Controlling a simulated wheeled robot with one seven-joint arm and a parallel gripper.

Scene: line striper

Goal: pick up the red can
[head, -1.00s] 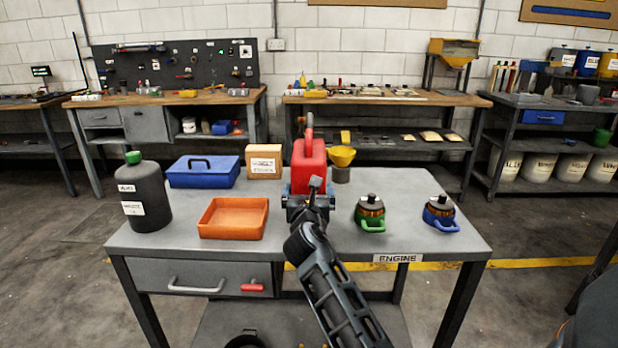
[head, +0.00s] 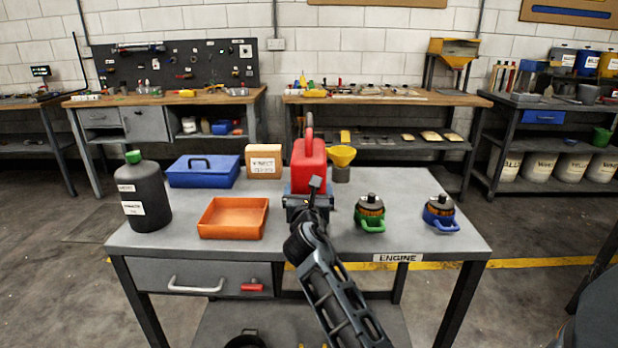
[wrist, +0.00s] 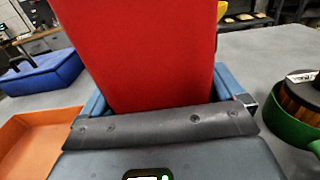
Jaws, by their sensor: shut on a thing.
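The red can (head: 309,162) stands upright near the middle of the grey table, its red handle on top. It fills the upper middle of the wrist view (wrist: 145,50). My gripper (head: 307,190) is in front of it, with the blue fingers on either side of its lower body. In the wrist view my gripper (wrist: 160,95) is shut on the can. The can's bottom is hidden behind my gripper, so I cannot tell whether it touches the table.
An orange tray (head: 233,232), blue box (head: 203,180), cardboard box (head: 263,168) and dark bottle (head: 143,198) stand left. A yellow funnel (head: 341,156) is close behind the can on the right. Green (head: 370,226) and blue (head: 441,222) holders stand right. The table's front right is clear.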

